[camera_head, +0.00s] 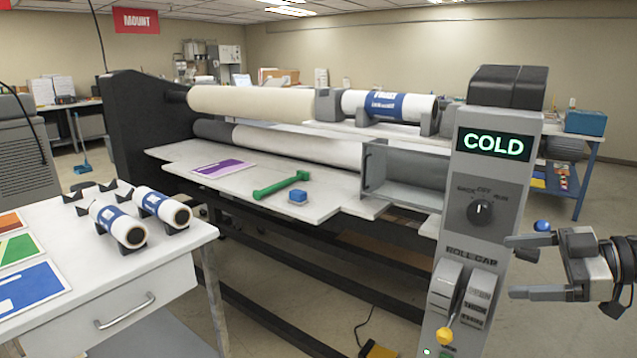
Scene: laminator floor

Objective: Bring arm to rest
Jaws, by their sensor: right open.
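My right gripper (530,267) comes in from the right edge, with its fingers apart and nothing between them. It is just right of the grey control column (484,258) of the laminator; whether a finger touches the column is hard to tell. The column carries a display (494,145) reading COLD, a black dial (480,211) and a lever with a yellow knob (445,335). A blue ball (542,225) shows right beside the upper finger. My left gripper is not in view.
A white roll (389,105) rests in cradles above. A side table (150,270) at left bears two rolls and colored prints. Floor right of the column looks open.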

